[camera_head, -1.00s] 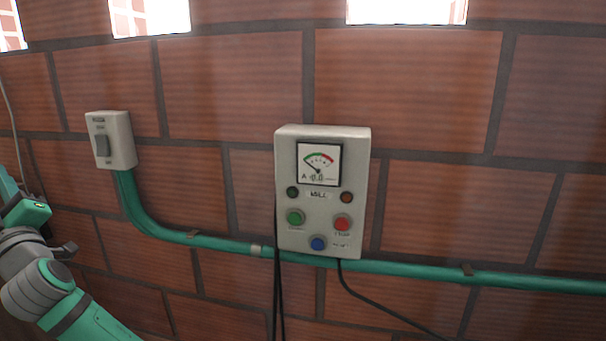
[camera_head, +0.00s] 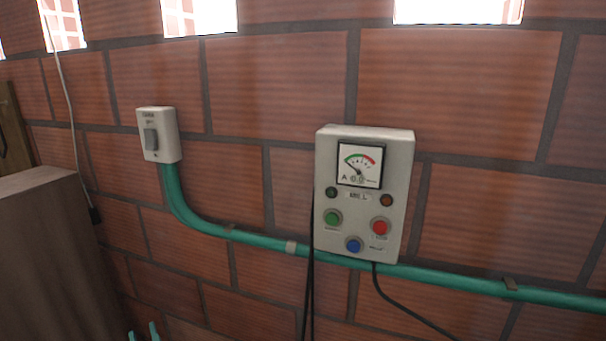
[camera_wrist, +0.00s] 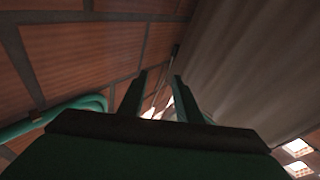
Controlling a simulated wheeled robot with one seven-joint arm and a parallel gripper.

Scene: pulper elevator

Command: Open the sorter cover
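I cannot identify the sorter cover in either view. My gripper (camera_wrist: 160,90) shows in the wrist view with its two green fingers spread apart and nothing between them. Two small green tips, which look like its fingers, show at the bottom edge of the head view (camera_head: 143,333). The gripper points along a brick wall, with a broad grey-brown surface (camera_wrist: 243,60) close on its right. I cannot tell whether that surface belongs to the sorter.
A grey control box (camera_head: 364,195) with a meter and buttons is on the brick wall (camera_head: 455,85). A switch (camera_head: 157,135) is to its left, joined to a green conduit (camera_head: 258,240). A brown wooden body (camera_head: 45,260) stands at the lower left. Dark cables hang below the box.

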